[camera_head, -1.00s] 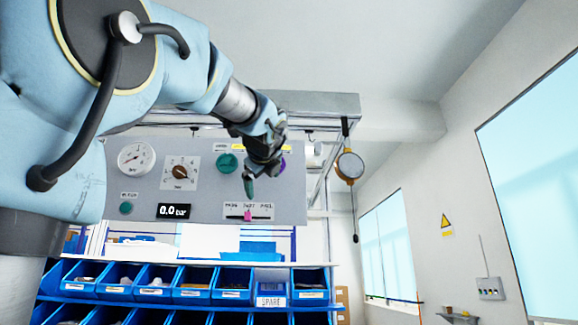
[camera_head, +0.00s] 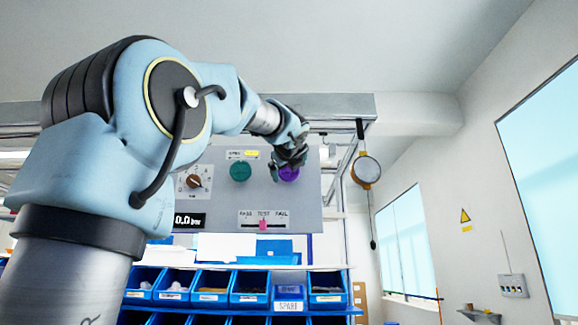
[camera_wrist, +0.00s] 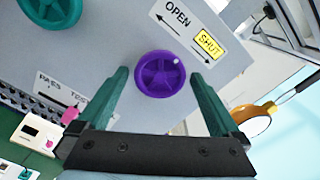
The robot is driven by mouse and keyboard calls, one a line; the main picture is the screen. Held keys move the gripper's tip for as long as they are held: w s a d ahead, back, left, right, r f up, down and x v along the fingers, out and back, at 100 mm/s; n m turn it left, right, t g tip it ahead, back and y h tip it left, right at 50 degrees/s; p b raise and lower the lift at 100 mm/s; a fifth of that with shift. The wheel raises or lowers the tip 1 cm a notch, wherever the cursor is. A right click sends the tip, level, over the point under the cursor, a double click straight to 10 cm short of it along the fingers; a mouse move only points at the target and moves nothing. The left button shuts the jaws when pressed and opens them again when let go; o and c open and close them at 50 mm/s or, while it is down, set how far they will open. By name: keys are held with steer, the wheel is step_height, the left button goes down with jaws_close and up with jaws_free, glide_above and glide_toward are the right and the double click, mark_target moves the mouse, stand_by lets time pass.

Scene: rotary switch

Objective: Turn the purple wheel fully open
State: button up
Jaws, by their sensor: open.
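The purple wheel (camera_wrist: 161,75) is a round spoked knob with a small pale dot near its upper right rim in the wrist view. It sits on the grey panel (camera_wrist: 110,60), below a label with OPEN and a yellow SHUT. In the head view the purple wheel (camera_head: 289,173) shows beside and partly behind my gripper (camera_head: 278,168). In the wrist view my gripper (camera_wrist: 160,92) is open, with one green finger on each side of the wheel.
A green wheel (camera_head: 240,171), a black-and-brown dial (camera_head: 194,181) and a pink slider (camera_head: 263,225) share the panel. Blue bins (camera_head: 250,286) stand below. A round lamp-like item (camera_head: 366,171) hangs right of the panel.

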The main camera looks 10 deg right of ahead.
steer(key=shift+w, duration=0.3)
steer(key=c, duration=1.2)
steer(key=shift+c, duration=0.2)
